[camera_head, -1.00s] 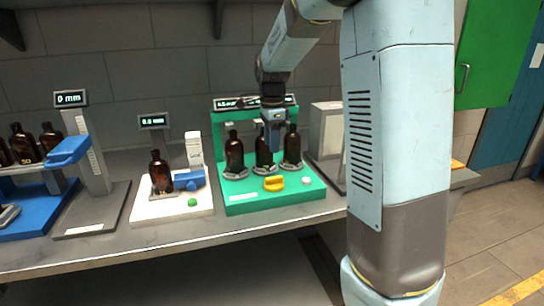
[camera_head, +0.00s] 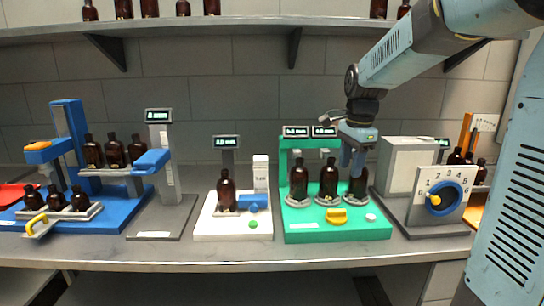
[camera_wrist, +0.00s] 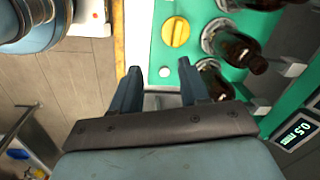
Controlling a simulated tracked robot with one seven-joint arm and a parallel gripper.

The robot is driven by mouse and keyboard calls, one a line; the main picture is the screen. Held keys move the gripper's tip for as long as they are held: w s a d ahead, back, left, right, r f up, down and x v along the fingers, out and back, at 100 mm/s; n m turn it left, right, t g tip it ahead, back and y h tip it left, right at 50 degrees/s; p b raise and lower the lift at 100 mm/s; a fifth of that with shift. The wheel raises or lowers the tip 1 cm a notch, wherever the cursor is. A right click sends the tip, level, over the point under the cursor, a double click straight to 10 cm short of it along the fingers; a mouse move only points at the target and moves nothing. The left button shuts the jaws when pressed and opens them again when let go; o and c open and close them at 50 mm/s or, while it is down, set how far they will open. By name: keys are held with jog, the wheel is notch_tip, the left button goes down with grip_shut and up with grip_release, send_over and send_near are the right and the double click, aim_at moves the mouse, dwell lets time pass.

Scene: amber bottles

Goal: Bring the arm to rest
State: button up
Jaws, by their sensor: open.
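My gripper (camera_head: 354,166) hangs from my arm at the green station (camera_head: 335,236), in line with the rightmost of its three amber bottles (camera_head: 358,187). It covers that bottle's neck in the head view. The other two, the left bottle (camera_head: 299,181) and the middle bottle (camera_head: 329,181), stand clear of it. In the wrist view my gripper (camera_wrist: 158,82) has its fingers apart with nothing between them. One amber bottle (camera_wrist: 213,78) shows just beside the right finger, partly hidden by it. Whether the finger touches it I cannot tell.
A grey box with a blue dial (camera_head: 440,197) stands close right of the green station. A white station (camera_head: 230,226) with one bottle stands left of it. A blue stand (camera_head: 118,211) with several bottles is further left. A shelf (camera_head: 250,30) with bottles runs above.

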jog(key=s+r+n+t, duration=0.1)
jog(key=s+n+t, duration=0.3)
jog(key=s+n, duration=1)
jog(key=s, duration=0.9)
